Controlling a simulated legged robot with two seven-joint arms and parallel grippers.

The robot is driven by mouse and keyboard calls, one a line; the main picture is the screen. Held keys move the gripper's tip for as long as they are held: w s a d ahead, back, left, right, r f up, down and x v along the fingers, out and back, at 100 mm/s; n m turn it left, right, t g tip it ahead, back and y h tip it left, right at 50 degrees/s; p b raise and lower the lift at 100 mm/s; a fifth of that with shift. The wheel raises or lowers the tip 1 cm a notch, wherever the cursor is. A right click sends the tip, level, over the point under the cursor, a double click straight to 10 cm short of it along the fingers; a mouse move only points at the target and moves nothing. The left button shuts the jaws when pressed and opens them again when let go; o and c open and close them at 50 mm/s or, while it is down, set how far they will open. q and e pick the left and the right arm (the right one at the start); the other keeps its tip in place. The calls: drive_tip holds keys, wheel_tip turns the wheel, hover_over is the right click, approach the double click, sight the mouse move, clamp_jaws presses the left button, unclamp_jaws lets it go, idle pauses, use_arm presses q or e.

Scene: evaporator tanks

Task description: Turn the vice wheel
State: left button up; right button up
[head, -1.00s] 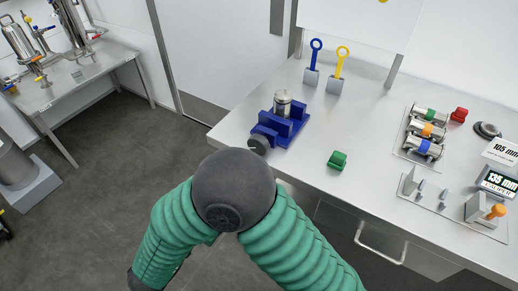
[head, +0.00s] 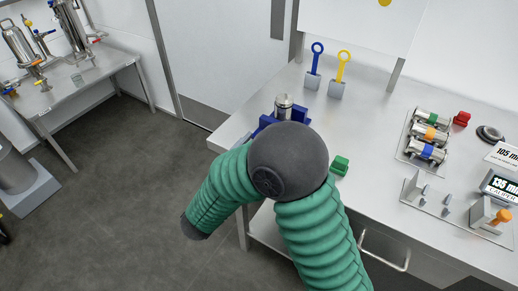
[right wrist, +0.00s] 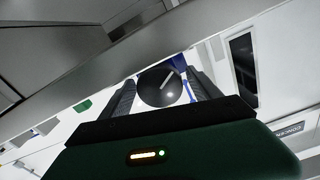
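The blue vice (head: 266,121) stands near the left edge of the steel table and holds an upright metal cylinder (head: 284,107). In the head view my green-sleeved arm with a black joint hides the vice's lower part and its wheel. In the right wrist view a dark round thing, apparently the vice wheel (right wrist: 160,87), lies between the fingers of my right gripper (right wrist: 163,84). The fingers are apart on either side of it; whether they touch it is unclear. Blue parts show behind the wheel. My left gripper is not in view.
A green block (head: 340,165) lies right of my arm. Blue (head: 314,66) and yellow (head: 340,72) ring-handled tools stand behind the vice. The table's middle is mostly clear.

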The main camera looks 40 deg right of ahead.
drive_tip(key=c, duration=1.2)
drive_tip(key=shift+r+n+p, duration=0.15)
drive_tip(key=shift+n+p, duration=0.15)
drive_tip(key=shift+p, duration=0.4)
drive_tip(key=n+p, duration=0.4)
drive_tip(key=p, duration=0.3)
drive_tip(key=shift+r+n, duration=0.15)
drive_tip(key=shift+n, duration=0.15)
drive_tip(key=shift+f+n+p, duration=0.25)
drive_tip(key=shift+n+p, duration=0.65)
drive_tip(key=shift+p, duration=0.3)
drive_tip(key=o, duration=1.4)
drive_tip(key=shift+w+f, duration=0.1)
drive_tip(key=shift+w, duration=0.05)
